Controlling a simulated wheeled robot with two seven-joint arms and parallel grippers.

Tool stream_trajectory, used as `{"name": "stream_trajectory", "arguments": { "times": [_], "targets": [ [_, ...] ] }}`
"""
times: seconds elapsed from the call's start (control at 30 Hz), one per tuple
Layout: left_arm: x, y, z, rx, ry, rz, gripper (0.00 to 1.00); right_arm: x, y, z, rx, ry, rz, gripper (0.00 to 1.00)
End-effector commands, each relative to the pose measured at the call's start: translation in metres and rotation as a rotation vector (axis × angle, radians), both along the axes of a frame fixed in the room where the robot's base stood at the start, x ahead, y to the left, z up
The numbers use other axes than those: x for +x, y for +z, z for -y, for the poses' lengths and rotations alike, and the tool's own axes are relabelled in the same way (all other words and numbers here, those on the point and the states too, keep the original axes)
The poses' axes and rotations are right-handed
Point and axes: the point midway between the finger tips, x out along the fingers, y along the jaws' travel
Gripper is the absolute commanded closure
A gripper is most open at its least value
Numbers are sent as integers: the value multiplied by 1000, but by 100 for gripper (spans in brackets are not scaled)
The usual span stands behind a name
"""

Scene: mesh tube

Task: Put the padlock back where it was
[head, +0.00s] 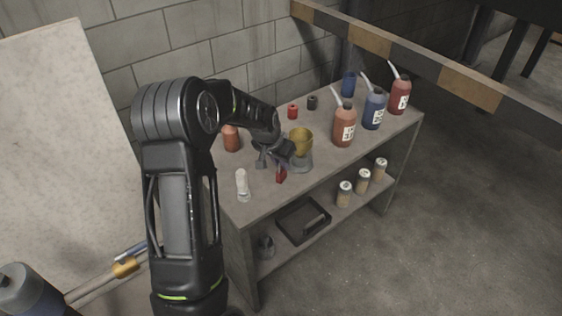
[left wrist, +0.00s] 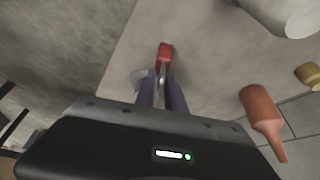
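The padlock (head: 281,175) is a small red block by my left gripper, above the workbench top (head: 262,205) in the head view. In the left wrist view the red padlock (left wrist: 165,50) is just beyond the fingertips, with its grey shackle between them. My left gripper (head: 273,158) looks closed on the shackle. Its dark fingers (left wrist: 163,82) are close together in the left wrist view. Whether the padlock touches the bench is hard to tell. My right gripper is not in view.
A yellow cup-shaped thing (head: 301,138) on a grey base is close beside the gripper. A white bottle (head: 242,184) stands at the front left. Spouted bottles (head: 344,128) stand to the right. A lower shelf holds a dark tray (head: 302,222) and several cans (head: 363,180).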

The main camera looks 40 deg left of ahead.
Motion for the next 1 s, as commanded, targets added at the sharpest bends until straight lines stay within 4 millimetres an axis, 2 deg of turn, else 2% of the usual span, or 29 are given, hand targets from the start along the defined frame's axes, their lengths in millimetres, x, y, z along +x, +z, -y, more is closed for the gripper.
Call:
{"name": "stream_trajectory", "arguments": {
  "times": [0.03,0.13,0.37,0.57,0.77,1.0],
  "targets": [
    [0,0,0,0,0,0,81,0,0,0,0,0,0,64],
    [0,0,0,0,0,0,73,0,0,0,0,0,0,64],
    [0,1,0,0,0,0,72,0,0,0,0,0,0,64],
    [-2,9,0,1,0,2,72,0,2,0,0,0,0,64],
    [-13,38,1,1,0,5,72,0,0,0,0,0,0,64],
    [-33,85,3,1,0,4,72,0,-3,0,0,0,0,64]
  ]
}}
